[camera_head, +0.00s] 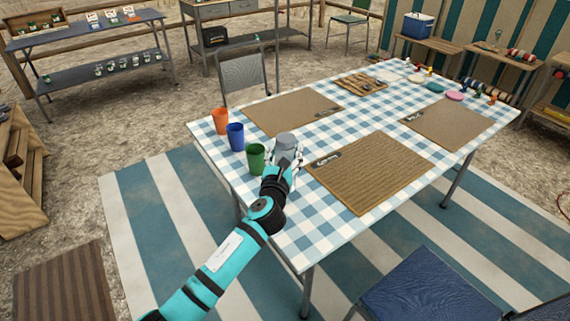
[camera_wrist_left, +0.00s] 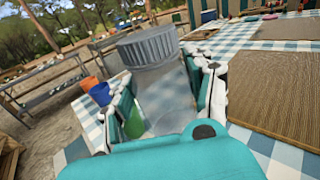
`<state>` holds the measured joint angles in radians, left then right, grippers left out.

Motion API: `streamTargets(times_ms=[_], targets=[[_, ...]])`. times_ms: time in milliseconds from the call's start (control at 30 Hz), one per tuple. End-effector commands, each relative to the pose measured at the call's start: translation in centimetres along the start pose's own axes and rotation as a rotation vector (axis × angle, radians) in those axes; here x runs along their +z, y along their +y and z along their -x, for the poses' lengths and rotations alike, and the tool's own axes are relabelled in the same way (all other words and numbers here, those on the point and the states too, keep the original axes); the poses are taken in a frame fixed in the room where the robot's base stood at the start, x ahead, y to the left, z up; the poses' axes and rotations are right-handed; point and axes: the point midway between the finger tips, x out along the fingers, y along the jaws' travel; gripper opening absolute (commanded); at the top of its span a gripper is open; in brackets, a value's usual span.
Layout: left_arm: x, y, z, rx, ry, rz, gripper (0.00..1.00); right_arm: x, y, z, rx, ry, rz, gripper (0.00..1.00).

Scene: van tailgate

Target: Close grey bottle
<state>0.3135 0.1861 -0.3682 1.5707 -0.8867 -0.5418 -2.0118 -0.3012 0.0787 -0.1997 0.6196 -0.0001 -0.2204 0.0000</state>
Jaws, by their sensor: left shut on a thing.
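The grey bottle (camera_head: 286,142) is upright at the left part of the checked table. In the left wrist view it shows a wide, ridged grey cap (camera_wrist_left: 147,47) on top of a clear, see-through body (camera_wrist_left: 165,97). My left gripper (camera_head: 283,165) is around the body below the cap, with one finger on each side, shut on the bottle. The wrist view shows both white and teal fingers of this gripper (camera_wrist_left: 165,100). I cannot tell how tightly the cap sits. The bottle's base is hidden in the head view by my gripper. My right gripper is not in view.
Green (camera_head: 256,158), blue (camera_head: 235,137) and orange (camera_head: 220,121) cups stand along the table's left edge, the green one close to my gripper. A brown placemat (camera_head: 370,170) lies to the right. A wooden tray (camera_head: 361,84) is farther back. A chair (camera_head: 243,75) stands behind the table.

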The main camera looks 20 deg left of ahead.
Motion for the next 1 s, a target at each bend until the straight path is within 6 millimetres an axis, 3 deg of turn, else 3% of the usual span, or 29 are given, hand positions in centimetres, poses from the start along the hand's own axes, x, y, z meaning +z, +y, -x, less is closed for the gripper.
streamTargets(times_ms=[233, 500, 867, 900, 1000], targets=[[-0.1, 0.0, 0.0, 0.000, -0.001, 0.001, 0.00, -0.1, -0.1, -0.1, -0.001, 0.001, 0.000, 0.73], [-3.5, 0.0, 0.1, 0.001, 0.000, 0.002, 0.00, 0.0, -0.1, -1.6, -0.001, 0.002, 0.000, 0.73], [-3.7, 0.0, 0.1, 0.000, -0.001, -0.001, 0.00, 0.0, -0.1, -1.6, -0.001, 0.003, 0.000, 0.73], [-3.7, 0.1, 0.1, 0.000, 0.000, -0.001, 0.58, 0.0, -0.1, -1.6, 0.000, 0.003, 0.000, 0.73], [-3.7, 0.0, 0.1, 0.000, 0.001, -0.001, 0.71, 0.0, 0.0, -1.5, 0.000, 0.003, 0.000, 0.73]])
